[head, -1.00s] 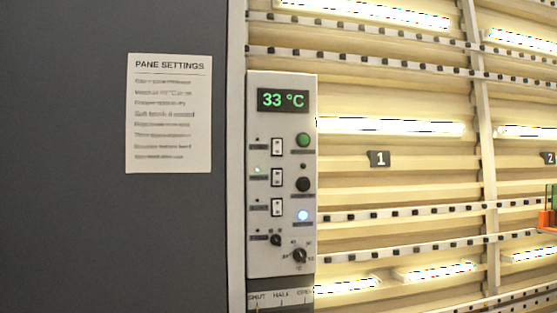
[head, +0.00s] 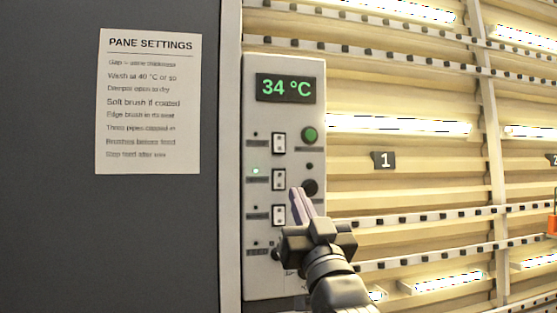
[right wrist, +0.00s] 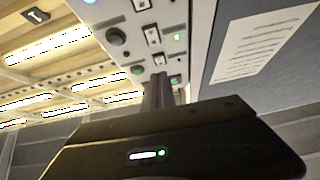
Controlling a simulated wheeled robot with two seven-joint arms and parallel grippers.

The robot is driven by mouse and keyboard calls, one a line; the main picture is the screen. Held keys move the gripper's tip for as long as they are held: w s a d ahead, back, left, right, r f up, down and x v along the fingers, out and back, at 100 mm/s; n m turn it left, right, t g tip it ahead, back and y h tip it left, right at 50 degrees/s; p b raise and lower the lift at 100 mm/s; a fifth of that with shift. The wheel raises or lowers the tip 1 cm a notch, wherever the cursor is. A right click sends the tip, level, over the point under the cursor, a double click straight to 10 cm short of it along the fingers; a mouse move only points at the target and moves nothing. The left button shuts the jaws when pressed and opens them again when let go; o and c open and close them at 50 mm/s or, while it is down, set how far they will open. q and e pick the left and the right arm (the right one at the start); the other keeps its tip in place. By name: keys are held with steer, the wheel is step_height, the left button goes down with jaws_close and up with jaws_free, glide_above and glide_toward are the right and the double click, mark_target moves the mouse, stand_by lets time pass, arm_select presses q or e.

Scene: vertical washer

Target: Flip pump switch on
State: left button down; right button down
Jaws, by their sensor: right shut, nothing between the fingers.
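The control panel (head: 284,110) is a pale upright box with a green "34 °C" display (head: 286,88). It carries an upper rocker switch (head: 279,143), a middle one (head: 278,179) and a lower one (head: 279,215). Their labels are too small to read, so I cannot tell which is the pump's. A green lamp (head: 255,171) glows beside the middle switch. My right gripper (head: 299,190) is shut and empty, its fingertips in front of the panel, just right of the middle switch in the head view. In the right wrist view its fingers (right wrist: 158,80) point up toward the panel (right wrist: 195,30); contact is unclear. My left gripper is out of view.
A green button (head: 309,135) and a black button (head: 309,187) sit right of the switches. My right gripper hides the lower right controls. A settings sheet (head: 150,100) hangs on the dark wall at left. Lit washer slats and rails (head: 430,170) lie to the right.

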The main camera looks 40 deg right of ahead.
mark_target(279, 145)
steer(key=shift+s+a+r+t, duration=0.15)
steer(key=shift+s+r, duration=0.3)
steer(key=shift+r, duration=0.2)
steer(key=shift+s+a+r+t, duration=0.15)
steer(key=shift+s+r, duration=0.25)
steer(key=shift+r, duration=0.2)
steer(key=shift+w+d, duration=0.1)
steer(key=p+x, duration=0.2)
steer(key=x, duration=0.2)
steer(key=f+p+x, duration=0.1)
steer(key=p+x, duration=0.1)
steer(key=x, duration=0.2)
steer(key=w+p+x, duration=0.1)
steer(key=p+x, duration=0.2)
steer(key=x, duration=0.1)
steer(key=shift+d+f, duration=0.15)
steer(key=shift+d, duration=0.15)
steer(key=shift+w+d+f+p, duration=0.2)
steer(key=shift+w+p, duration=0.1)
steer(key=shift+w, duration=0.25)
